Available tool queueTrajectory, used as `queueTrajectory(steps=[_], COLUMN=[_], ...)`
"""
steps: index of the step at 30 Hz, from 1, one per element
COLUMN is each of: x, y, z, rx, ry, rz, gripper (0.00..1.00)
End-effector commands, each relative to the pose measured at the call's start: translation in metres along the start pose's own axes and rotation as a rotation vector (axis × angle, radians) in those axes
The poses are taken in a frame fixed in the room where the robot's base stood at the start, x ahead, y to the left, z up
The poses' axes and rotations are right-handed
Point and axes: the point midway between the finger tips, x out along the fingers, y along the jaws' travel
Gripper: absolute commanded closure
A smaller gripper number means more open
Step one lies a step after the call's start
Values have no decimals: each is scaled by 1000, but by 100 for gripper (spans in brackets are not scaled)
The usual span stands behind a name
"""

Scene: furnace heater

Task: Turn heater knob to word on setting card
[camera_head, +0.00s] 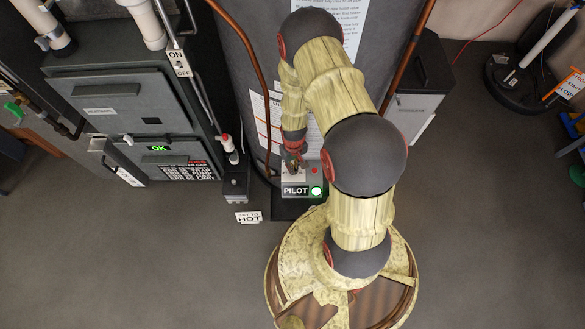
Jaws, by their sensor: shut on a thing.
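The heater control box (316,172) stands low at the foot of the large grey tank (240,75). Its front label (295,190) reads PILOT. A round white light with a green rim (316,191) is beside the label, and a small red spot is on top. My gripper (294,166) reaches down onto the top of this box and is shut on the heater knob, which is mostly hidden under the fingers. The setting card (249,217) lies to the left of the box and reads SET TO HOT.
A dark furnace cabinet (120,100) with a green OK display (159,148) stands at left. Copper pipes (408,55) flank the tank. A grey-white box (415,105) stands right of it. A black round-based item (520,80) is at far right. The front floor is clear.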

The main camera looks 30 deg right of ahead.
Motion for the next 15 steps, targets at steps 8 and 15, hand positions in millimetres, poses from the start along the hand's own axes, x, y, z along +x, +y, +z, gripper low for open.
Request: queueTrajectory(steps=[8,15], x=[0,-1], y=[0,0], z=[0,0], rx=[29,295], ry=[0,0], rz=[0,0], gripper=[100,100])
